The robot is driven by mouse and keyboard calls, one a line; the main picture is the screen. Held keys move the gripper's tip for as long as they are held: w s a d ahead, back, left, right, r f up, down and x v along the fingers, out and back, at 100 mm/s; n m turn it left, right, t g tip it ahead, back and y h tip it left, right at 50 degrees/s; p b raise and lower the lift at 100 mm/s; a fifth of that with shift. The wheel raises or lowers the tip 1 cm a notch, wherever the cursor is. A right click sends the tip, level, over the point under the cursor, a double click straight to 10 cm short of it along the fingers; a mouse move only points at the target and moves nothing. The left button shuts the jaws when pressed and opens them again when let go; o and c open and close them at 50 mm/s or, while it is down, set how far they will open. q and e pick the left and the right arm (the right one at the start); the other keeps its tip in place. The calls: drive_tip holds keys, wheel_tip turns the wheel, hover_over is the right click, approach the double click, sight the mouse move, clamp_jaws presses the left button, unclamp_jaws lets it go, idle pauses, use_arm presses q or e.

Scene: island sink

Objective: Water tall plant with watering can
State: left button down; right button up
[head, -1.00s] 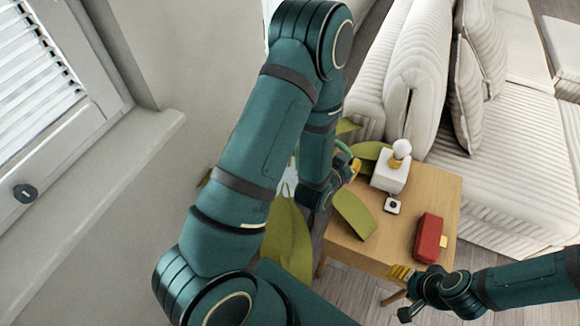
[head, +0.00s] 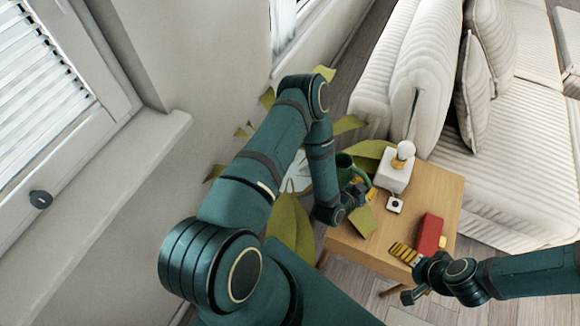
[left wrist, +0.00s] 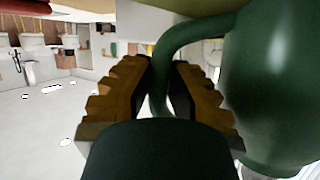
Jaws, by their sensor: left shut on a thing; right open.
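My left gripper (left wrist: 160,100) is shut on the handle of the green watering can (left wrist: 275,90) in the left wrist view. In the head view the can (head: 345,163) shows only in part, behind my left gripper (head: 362,188), near the left edge of the side table. The tall plant (head: 291,226) has broad green leaves and stands left of the table, largely hidden by my left arm. Its leaves spread around the can and over the table's left part. I cannot tell whether water is flowing. My right gripper (head: 405,254) is open and empty at the table's front edge.
The wooden side table (head: 440,185) bears a white lamp (head: 396,172), a small white device (head: 395,205) and a red box (head: 429,233). A white sofa (head: 520,140) stands behind and right. A wall and window sill (head: 150,150) bound the left.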

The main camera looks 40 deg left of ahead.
sight(346, 170)
use_arm(q)
drive_tip(key=shift+d+f, duration=0.45)
drive_tip(key=shift+f, duration=0.35)
drive_tip(key=shift+w+a+r+n+h+p, duration=0.1)
drive_tip(key=shift+a+r+n+h+p, duration=0.2)
drive_tip(key=shift+r, duration=0.3)
drive_tip(key=shift+a+r+n+h+p, duration=0.2)
drive_tip(key=shift+a+r+h+p, duration=0.15)
drive_tip(key=shift+r, duration=0.25)
drive_tip(key=shift+a+f+b, duration=0.1)
drive_tip(key=shift+a+b, duration=0.35)
drive_tip(key=shift+a, duration=0.05)
drive_tip(key=shift+a+n+h, duration=0.35)
drive_tip(key=shift+a+n, duration=0.1)
drive_tip(key=shift+n, duration=0.05)
drive_tip(key=shift+a+r, duration=0.25)
drive_tip(key=shift+a, duration=0.05)
drive_tip(key=shift+a+n, duration=0.15)
drive_tip(key=shift+n, duration=0.15)
